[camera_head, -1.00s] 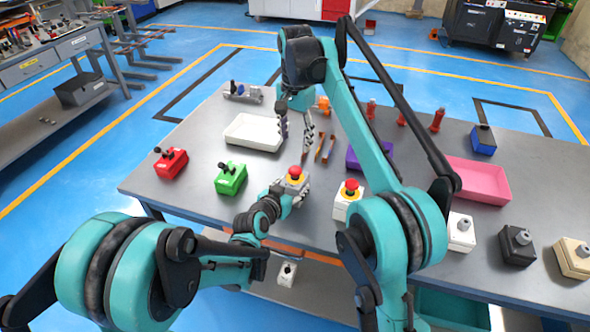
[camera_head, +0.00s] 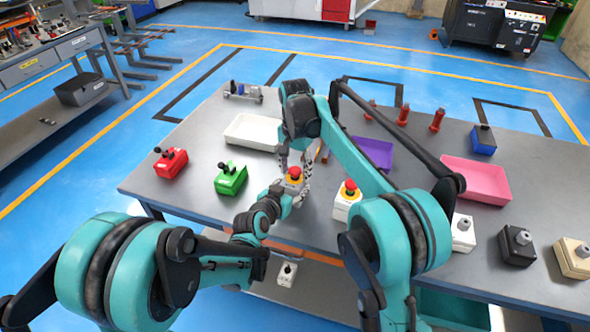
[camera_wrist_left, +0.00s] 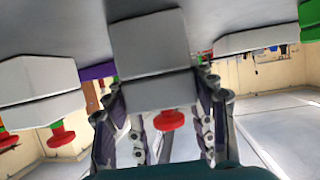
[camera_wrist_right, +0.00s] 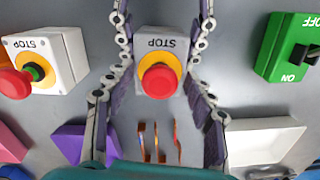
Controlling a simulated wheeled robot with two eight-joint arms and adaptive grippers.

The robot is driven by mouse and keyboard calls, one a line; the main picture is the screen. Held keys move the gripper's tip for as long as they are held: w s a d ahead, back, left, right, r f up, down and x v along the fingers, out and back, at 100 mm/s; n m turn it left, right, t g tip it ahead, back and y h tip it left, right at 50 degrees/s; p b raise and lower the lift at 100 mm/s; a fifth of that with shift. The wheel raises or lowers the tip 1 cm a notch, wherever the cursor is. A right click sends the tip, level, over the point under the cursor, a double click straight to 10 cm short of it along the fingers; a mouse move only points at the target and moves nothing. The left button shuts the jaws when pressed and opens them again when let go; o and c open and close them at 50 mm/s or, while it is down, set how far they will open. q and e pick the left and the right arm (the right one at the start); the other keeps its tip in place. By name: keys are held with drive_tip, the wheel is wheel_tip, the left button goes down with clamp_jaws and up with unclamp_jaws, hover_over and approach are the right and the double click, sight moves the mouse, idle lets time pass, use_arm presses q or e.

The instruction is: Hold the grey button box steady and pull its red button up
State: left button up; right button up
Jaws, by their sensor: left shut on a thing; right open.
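The grey button box (camera_head: 291,189) stands on the table with its red button (camera_head: 295,173) on a yellow STOP ring. My left gripper (camera_wrist_left: 165,110) is shut on the sides of the grey box (camera_wrist_left: 150,55), low from the front. My right gripper (camera_head: 294,160) points down above the box, open. In the right wrist view its fingers (camera_wrist_right: 158,50) stand to both sides of the box, and the red button (camera_wrist_right: 160,81) lies between them with clear gaps. The button's underside is hidden there.
A white box with a red button (camera_head: 347,203) stands close to the right. A green switch box (camera_head: 231,179) and a red one (camera_head: 170,163) are at left. A white tray (camera_head: 240,133), purple tray (camera_head: 378,150) and pink tray (camera_head: 478,180) lie farther back.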

sight(295, 169)
clamp_jaws()
drive_tip(key=shift+r, duration=0.6)
unclamp_jaws()
wheel_tip(295, 169, up, 12)
idle(0.4)
